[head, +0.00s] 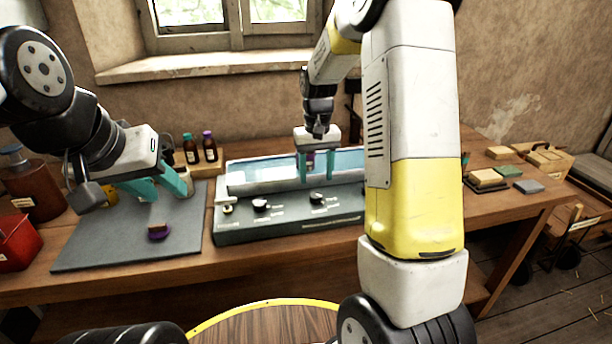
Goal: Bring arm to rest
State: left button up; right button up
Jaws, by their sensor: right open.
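My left gripper (166,190) hangs over the grey mat (95,248) at the left, with its teal fingers apart and nothing seen between them. My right gripper (316,180) points down at the long grey machine (290,226) in the middle of the table. Its teal fingers are apart, in front of or over the machine's pale blue clear part (346,160). A small purple and brown thing shows between or behind these fingers; I cannot tell whether it touches them. My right arm hides the machine's right end.
A small purple piece with a tan top (157,233) lies on the mat. Two small bottles (210,147) stand behind it. A red bin (18,243) and a brown jar (35,188) are at far left. Several blocks (487,178) lie on the table's right end.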

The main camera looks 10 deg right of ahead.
jog(key=shift+r, duration=0.65)
jog(key=shift+s+r, duration=0.1)
jog(key=shift+r, duration=0.05)
jog(key=s+r+t+y, duration=0.2)
jog(key=s+r+t, duration=0.1)
jog(key=s+r, duration=0.9)
jog(key=s+a+r+t, duration=0.2)
jog(key=s+t, duration=0.1)
jog(key=s, duration=0.9)
jog(key=shift+r, duration=0.3)
